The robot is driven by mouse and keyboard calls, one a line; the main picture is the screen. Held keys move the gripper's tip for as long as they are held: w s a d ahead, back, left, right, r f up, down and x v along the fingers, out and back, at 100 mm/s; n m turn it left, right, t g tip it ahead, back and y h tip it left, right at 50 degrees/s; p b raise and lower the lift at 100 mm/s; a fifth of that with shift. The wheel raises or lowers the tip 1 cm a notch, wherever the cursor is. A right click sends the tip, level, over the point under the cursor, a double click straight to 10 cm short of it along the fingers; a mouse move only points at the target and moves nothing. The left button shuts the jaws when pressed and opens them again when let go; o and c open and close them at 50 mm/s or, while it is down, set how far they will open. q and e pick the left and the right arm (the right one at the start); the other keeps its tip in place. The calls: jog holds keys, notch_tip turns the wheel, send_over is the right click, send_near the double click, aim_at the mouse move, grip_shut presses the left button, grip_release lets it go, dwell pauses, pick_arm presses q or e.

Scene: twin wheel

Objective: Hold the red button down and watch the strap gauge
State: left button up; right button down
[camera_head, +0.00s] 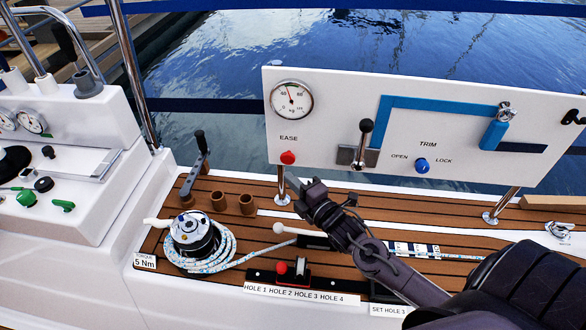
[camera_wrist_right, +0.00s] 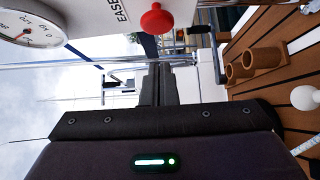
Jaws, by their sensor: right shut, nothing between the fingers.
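The red button (camera_head: 288,157) sits under the word EASE on the upright white panel (camera_head: 330,85). The round strap gauge (camera_head: 291,100) is above it, with its needle pointing up and slightly left. My right gripper (camera_head: 309,188) is shut and empty, below and a little right of the button, with a gap in the picture. In the right wrist view the shut fingers (camera_wrist_right: 150,84) point forward, and the red button (camera_wrist_right: 157,19) stands off to one side of their tips. The gauge (camera_wrist_right: 30,22) is partly cut off there. My left gripper is not in view.
The panel also bears a black-knobbed lever (camera_head: 364,135), a blue TRIM knob (camera_head: 422,165) and a blue strap (camera_head: 430,103). A winch with rope (camera_head: 193,235) and brown cups (camera_head: 218,200) stand on the deck. A red knob (camera_head: 282,267) is on the hole board.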

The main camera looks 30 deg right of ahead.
aim_at(284, 160)
jog(key=w+d, duration=0.1)
jog(key=w, duration=0.1)
jog(key=w+d, duration=0.1)
jog(key=shift+w, duration=0.35)
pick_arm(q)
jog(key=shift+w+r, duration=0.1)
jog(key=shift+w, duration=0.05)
pick_arm(e)
jog(key=shift+w+d, duration=0.1)
jog(key=shift+d, duration=0.05)
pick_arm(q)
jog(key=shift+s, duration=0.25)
